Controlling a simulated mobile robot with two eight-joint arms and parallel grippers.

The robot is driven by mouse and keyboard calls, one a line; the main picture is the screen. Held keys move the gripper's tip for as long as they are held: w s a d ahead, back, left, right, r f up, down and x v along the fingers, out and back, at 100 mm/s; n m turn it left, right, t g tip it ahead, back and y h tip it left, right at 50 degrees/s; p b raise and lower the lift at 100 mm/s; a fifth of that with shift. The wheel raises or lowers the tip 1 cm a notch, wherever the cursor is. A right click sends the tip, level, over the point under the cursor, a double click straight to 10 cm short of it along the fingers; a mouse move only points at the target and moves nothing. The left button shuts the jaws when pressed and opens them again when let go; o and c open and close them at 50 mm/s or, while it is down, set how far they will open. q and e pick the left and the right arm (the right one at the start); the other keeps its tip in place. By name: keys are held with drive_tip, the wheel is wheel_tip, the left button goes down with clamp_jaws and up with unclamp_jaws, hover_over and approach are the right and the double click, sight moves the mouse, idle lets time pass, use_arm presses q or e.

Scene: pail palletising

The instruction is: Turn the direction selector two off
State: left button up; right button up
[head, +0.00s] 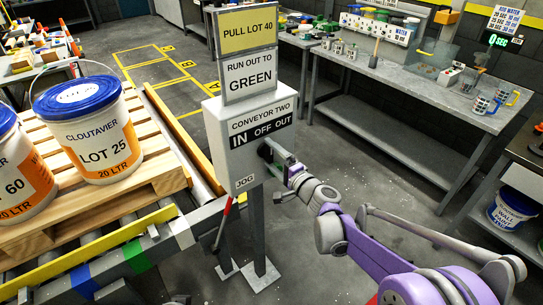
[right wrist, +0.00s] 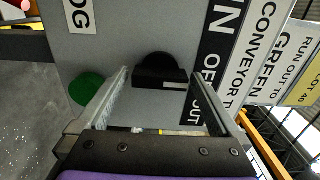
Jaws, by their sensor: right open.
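A grey control box (head: 238,150) on a post bears a "CONVEYOR TWO" label and a black "IN OFF OUT" strip. The black selector knob (right wrist: 150,66) shows on the box face in the right wrist view. Its white mark is at the end nearest the strip and points roughly at OFF. My right gripper (head: 268,153) is at the box front, hiding the knob in the head view. In the wrist view its open fingers (right wrist: 160,82) stand either side of the knob, with gaps showing; I cannot tell how deep they reach. My left gripper is not in view.
A green button (right wrist: 87,90) sits beside the knob near the "JOG" label (head: 245,181). Signs reading "PULL LOT 40" (head: 247,24) and "RUN OUT TO GREEN" (head: 250,75) stand above the box. Pails (head: 90,130) on a wooden pallet (head: 160,165) are at left. A workbench (head: 420,95) is behind.

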drive_tip(key=v, duration=1)
drive_tip(key=shift+s+d+b, duration=0.2)
drive_tip(key=shift+s+b, duration=0.05)
drive_tip(key=shift+b, duration=0.15)
drive_tip(key=s+f+n+g+h+p, duration=0.25)
drive_tip(key=s+n+g, duration=0.4)
drive_tip(key=s, duration=0.85)
drive_tip(key=s+d+f+n+g+h, duration=0.1)
drive_tip(key=s+d+f+n+h, duration=0.1)
drive_tip(key=s, duration=0.5)
drive_tip(key=s+d+f+n+g+h+p, duration=0.1)
drive_tip(key=s+d+f+h, duration=0.3)
drive_tip(key=d, duration=0.5)
drive_tip(key=s+n+h, duration=0.1)
drive_tip(key=s+h, duration=0.1)
drive_tip(key=s, duration=0.1)
drive_tip(key=shift+s+d+g, duration=0.15)
drive_tip(key=shift+s+g, duration=0.15)
drive_tip(key=shift+g, duration=0.05)
